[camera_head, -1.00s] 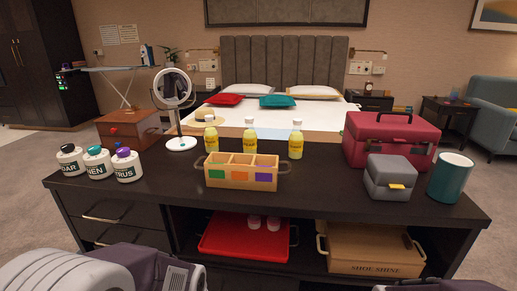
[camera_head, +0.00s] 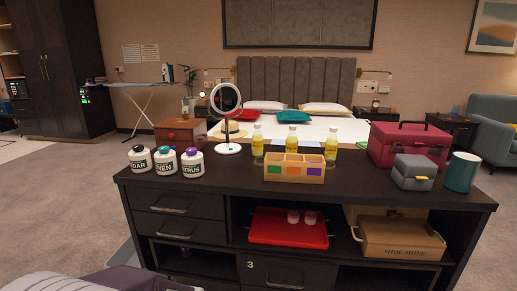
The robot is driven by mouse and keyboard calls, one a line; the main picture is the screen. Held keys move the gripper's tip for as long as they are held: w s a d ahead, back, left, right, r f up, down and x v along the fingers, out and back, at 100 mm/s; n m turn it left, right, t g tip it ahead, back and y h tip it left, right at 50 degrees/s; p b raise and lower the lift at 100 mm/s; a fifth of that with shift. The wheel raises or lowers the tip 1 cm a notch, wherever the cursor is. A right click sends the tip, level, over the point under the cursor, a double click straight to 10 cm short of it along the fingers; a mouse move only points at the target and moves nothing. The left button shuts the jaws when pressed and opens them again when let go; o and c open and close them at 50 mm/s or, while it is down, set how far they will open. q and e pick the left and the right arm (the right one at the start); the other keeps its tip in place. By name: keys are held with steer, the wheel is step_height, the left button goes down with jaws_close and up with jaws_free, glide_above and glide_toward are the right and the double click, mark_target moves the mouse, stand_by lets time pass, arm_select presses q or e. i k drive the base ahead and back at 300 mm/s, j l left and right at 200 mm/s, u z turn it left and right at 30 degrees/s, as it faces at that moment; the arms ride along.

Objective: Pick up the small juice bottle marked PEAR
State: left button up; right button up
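Three small bottles of yellow juice stand upright in a row on the dark cabinet top, behind the wooden caddy: a left bottle (camera_head: 257,139), a middle bottle (camera_head: 292,140) and a right bottle (camera_head: 331,147). They have white caps and yellow labels. The label print is too small to read, so I cannot tell which is marked PEAR. The caddy hides the lower part of the middle bottle. Neither gripper is in view; only part of my arm shows at the bottom left.
The wooden caddy (camera_head: 294,169) has green, orange and purple squares. Several things share the cabinet top (camera_head: 232,190): white jars (camera_head: 192,164), a round mirror (camera_head: 226,98), a red case (camera_head: 408,143), a grey box (camera_head: 413,173) and a teal cup (camera_head: 461,172). A red tray (camera_head: 288,228) sits on the shelf below.

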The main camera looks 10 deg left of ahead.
mark_target(292, 142)
steer(key=i+l, duration=0.65)
steer(key=l, duration=0.15)
